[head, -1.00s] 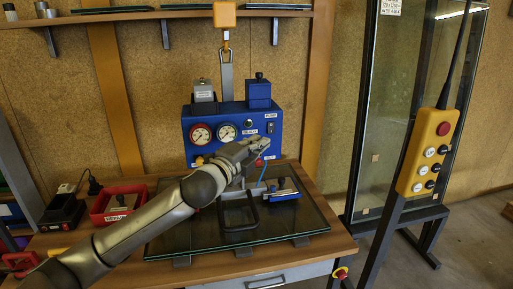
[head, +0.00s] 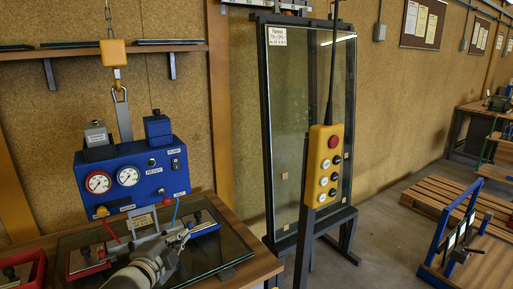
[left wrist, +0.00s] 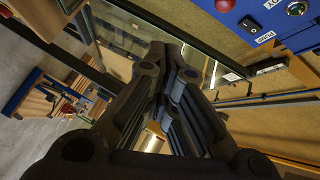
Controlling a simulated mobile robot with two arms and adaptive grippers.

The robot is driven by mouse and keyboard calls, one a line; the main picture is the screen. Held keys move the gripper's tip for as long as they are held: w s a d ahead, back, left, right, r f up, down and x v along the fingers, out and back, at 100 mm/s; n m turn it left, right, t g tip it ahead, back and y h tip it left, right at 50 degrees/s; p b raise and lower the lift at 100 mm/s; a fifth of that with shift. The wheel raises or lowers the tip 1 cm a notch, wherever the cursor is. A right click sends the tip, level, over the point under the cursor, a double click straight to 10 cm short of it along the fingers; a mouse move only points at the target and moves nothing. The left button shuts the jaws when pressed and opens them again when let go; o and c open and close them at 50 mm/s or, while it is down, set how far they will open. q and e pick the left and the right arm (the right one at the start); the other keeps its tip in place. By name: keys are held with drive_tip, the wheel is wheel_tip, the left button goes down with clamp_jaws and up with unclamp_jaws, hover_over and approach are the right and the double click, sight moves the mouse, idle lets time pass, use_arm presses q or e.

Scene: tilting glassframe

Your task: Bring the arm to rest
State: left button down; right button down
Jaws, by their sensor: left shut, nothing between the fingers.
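My left arm comes in at the bottom of the head view, over the workbench. Its gripper (head: 178,238) is shut with nothing in it, in front of the blue control box (head: 135,185) and above the dark glass sheet (head: 215,258) on the bench. The shut fingers also show in the left wrist view (left wrist: 172,82), pointing away from the camera. Part of the blue box with its buttons shows there at the upper right (left wrist: 280,15). My right gripper is in neither view.
A yellow button pendant (head: 322,168) on a dark post stands right of the bench. Behind it is a dark frame holding a tall glass pane (head: 295,115). A hook (head: 121,105) hangs above the blue box. Wooden pallets (head: 445,203) lie at the right; grey floor is open between.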

use_arm(q)
drive_tip(key=s+d+f+n+g+y, duration=0.2)
drive_tip(key=s+f+n+g, duration=0.5)
drive_tip(key=s+f, duration=1)
drive_tip(key=s+a+f+n+g, duration=0.1)
drive_tip(key=s+f+n+g, duration=0.2)
drive_tip(key=s, duration=0.6)
drive_tip(key=s+f+n+g, duration=0.2)
drive_tip(key=s+f+n, duration=0.2)
drive_tip(key=s, duration=0.6)
wheel_tip(320, 180, down, 27)
drive_tip(key=s+g, duration=0.1)
drive_tip(key=s, duration=0.1)
drive_tip(key=s+a+f+g, duration=0.1)
drive_tip(key=s+a+f, duration=0.2)
drive_tip(key=s+f, duration=1.2)
drive_tip(key=shift+s+a+f, duration=0.15)
drive_tip(key=shift+s+a, duration=0.05)
drive_tip(key=shift+s, duration=0.55)
